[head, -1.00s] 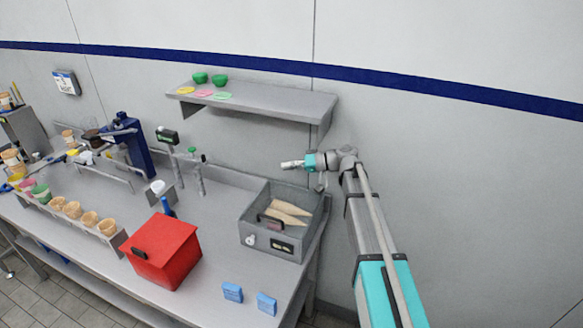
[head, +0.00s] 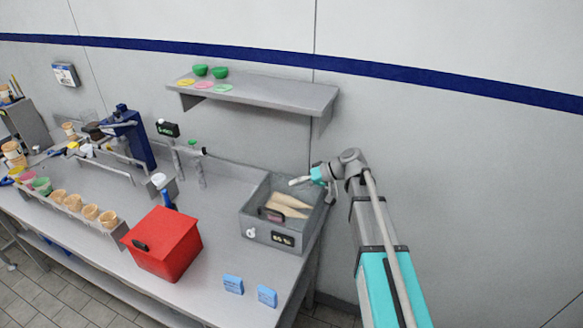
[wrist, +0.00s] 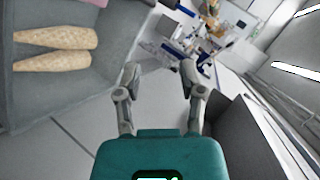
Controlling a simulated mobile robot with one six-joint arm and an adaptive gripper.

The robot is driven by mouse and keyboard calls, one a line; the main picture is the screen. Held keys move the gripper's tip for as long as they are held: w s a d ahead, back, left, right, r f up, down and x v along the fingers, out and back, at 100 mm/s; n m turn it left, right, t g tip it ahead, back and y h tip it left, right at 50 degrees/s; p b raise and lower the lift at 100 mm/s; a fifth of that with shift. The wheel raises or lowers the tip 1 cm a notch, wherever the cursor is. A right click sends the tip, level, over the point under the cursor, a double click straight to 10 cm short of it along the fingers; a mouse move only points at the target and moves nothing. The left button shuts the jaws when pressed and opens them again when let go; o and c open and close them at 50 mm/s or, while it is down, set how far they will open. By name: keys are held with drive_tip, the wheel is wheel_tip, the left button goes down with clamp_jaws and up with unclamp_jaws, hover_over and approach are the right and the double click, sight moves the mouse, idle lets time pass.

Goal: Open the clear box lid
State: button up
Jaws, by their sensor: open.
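A grey box (head: 262,235) with a clear lid (head: 283,208) stands at the right end of the counter. The lid carries a dark handle, and cones (head: 289,201) show through it; whether it is fully closed is hard to tell. My gripper (head: 298,181) is open and empty, above the back of the box and apart from the handle. In the wrist view my gripper (wrist: 160,82) has its two fingers spread, with nothing between them. Two cones (wrist: 55,50) lie in the box at the left of that view.
A red box (head: 165,245) stands left of the grey box, and two blue packets (head: 233,284) (head: 267,296) lie in front. A shelf (head: 262,97) with green bowls hangs above. A cone rack (head: 88,222) stands at the left. The wall is close behind the grey box.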

drive_tip(key=s+d+f+m+h, duration=0.2)
drive_tip(key=s+d+f+h, duration=0.2)
drive_tip(key=s+d, duration=0.5)
drive_tip(key=s+d+f+m+h, duration=0.2)
drive_tip(key=s+d+f+h, duration=0.3)
drive_tip(key=s+d+h, duration=0.2)
drive_tip(key=s+d, duration=0.2)
drive_tip(key=shift+s+m+h, duration=0.3)
drive_tip(key=shift+s+h, duration=0.1)
